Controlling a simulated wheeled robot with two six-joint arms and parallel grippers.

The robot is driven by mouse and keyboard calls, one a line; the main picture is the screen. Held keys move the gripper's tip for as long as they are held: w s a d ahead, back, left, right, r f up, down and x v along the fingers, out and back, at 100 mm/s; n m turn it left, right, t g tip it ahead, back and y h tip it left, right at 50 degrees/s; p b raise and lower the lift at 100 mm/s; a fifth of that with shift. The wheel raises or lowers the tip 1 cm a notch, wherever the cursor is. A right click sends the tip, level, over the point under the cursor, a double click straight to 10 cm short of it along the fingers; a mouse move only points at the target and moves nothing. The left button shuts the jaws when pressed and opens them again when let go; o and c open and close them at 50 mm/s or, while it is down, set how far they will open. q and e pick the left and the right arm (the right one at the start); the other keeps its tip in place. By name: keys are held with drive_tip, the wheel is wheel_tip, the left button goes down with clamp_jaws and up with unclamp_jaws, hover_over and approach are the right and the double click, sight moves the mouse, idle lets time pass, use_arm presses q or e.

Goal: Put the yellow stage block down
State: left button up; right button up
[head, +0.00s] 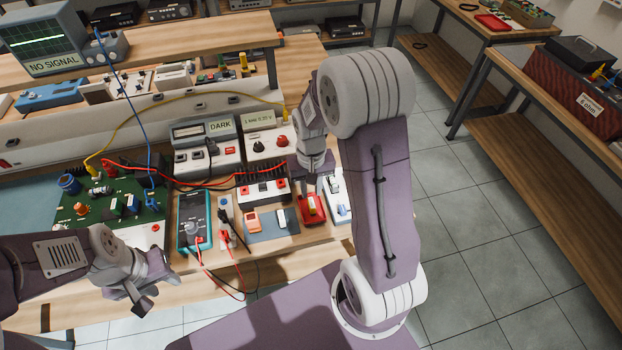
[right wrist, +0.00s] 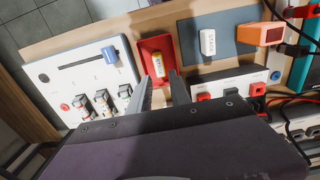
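The yellow stage block (right wrist: 158,67) lies in a small red tray (right wrist: 152,45) in the right wrist view. It also shows in the head view (head: 313,207) inside the red tray (head: 306,219). My right gripper (right wrist: 161,77) is open, its two grey fingers apart, with the fingertips close to the block's near end. I cannot tell whether they touch it. In the head view my right gripper (head: 311,186) points down over the tray. My left gripper (head: 160,290) hangs at the lower left, off the bench's front edge; its fingers look spread and empty.
A white panel with a blue knob (right wrist: 110,52) is left of the tray in the right wrist view. On the right are a grey mat (right wrist: 230,22) with a white block (right wrist: 207,42) and an orange block (right wrist: 262,34). A multimeter (head: 194,225) and loose cables crowd the bench.

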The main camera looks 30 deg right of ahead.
sight(311, 200)
wheel_tip(311, 200, up, 6)
drive_tip(key=s+a+f+n+t, duration=0.1)
drive_tip(key=s+a+f+n, duration=0.1)
drive_tip(key=s+a, duration=0.3)
drive_tip(key=s, duration=0.4)
